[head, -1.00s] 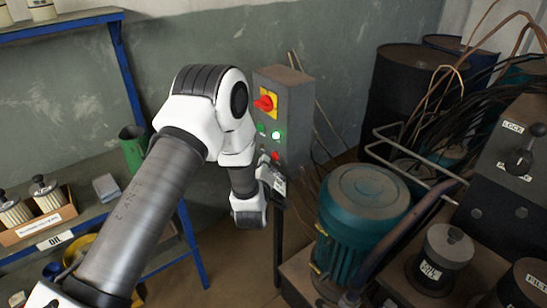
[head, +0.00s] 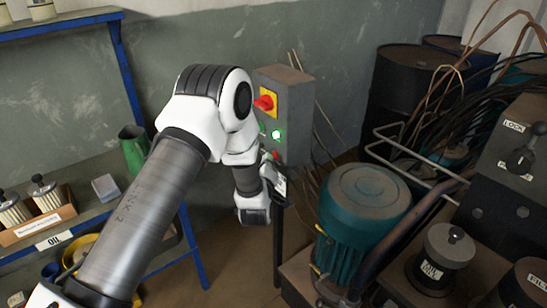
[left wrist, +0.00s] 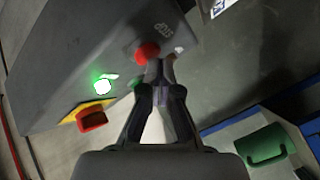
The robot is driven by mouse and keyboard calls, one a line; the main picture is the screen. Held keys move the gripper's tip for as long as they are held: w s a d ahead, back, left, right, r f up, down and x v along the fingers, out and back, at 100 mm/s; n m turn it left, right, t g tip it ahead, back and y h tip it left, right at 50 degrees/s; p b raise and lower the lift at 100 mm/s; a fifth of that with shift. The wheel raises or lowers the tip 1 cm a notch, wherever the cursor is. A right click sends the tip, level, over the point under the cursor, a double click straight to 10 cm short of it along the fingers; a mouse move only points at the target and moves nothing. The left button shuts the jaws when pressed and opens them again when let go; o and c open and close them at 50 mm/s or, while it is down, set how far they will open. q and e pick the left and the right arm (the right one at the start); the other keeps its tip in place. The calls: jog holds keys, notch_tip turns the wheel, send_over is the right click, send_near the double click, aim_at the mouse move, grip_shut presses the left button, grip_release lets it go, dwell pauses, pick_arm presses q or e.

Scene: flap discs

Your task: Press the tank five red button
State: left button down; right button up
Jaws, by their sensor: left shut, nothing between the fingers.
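A grey control box (head: 295,112) is mounted on a post against the wall. In the left wrist view, its face carries a round red button (left wrist: 148,52) beside a label reading STOP. The red button also shows low on the box in the head view (head: 275,154). No tank number is readable. My left gripper (left wrist: 160,72) is shut and empty, its fingertips right by the red button's lower edge; I cannot tell whether they touch it. In the head view, my left gripper (head: 275,172) is partly hidden at the box's lower front. My right gripper is not in view.
The box also has a lit green button (head: 277,134) and a red rotary switch (head: 265,102) on a yellow plate. A teal motor (head: 365,205) stands to the right. A blue-framed shelf with a green jug (head: 133,150) is at the left.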

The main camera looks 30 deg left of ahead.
pick_arm(q)
jog(key=shift+w+d, duration=0.15)
jog(key=shift+w, duration=0.15)
dwell(0.4)
jog(key=shift+s+a, duration=0.35)
jog(key=shift+s, duration=0.45)
jog(key=s, duration=0.1)
jog(key=s+a, duration=0.1)
jog(key=s, duration=0.1)
jog(key=s+a, duration=0.1)
jog(key=shift+s+p, duration=0.3)
dwell(0.7)
